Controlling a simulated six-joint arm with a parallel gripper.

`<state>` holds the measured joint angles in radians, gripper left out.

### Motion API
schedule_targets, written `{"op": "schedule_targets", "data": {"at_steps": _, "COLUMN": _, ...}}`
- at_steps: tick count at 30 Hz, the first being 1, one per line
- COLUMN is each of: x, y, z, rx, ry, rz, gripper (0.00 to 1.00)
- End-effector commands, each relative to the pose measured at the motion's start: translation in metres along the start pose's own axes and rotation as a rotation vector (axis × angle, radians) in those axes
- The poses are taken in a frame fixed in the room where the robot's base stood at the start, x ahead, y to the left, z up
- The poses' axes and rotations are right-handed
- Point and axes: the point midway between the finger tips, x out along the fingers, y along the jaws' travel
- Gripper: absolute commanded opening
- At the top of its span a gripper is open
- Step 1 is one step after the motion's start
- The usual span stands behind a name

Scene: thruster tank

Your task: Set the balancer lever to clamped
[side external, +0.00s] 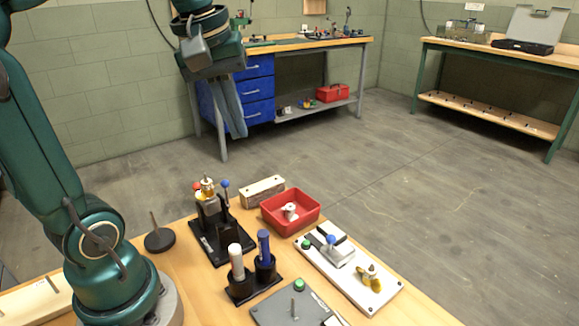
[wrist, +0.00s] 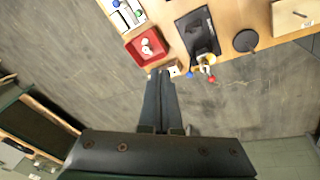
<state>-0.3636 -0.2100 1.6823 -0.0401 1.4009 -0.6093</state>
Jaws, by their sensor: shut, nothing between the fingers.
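Two fixtures carry ball-knobbed levers, and I cannot tell for sure which is the balancer. A black-based stand (side external: 207,246) holds a brass-topped part (side external: 208,190), with a blue knob (side external: 225,184) and a red knob (side external: 197,186) beside it. In the wrist view the blue knob (wrist: 190,75) and red knob (wrist: 212,79) show at the stand's near end. A white plate (side external: 378,298) carries a grey block with another blue knob (side external: 331,239). My gripper (side external: 238,134) is shut and empty, high above and apart from both; its fingers (wrist: 162,75) point down.
A red tray (side external: 291,222) with a small pale part and a wooden block (side external: 263,191) lie near the stand. A holder (side external: 252,287) with white and blue cylinders, a grey plate (side external: 275,310) and a black disc with a rod (side external: 159,240) share the table. Air around my gripper is clear.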

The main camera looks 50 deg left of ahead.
Motion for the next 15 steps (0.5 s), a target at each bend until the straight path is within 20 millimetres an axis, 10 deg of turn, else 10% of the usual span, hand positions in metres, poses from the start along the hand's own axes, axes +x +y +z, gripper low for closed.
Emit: {"op": "schedule_targets", "data": {"at_steps": 15, "x": 0.036, "y": -0.070, "z": -0.126, "rx": -0.645, "ry": -0.102, "rz": -0.157, "gripper": 0.00}}
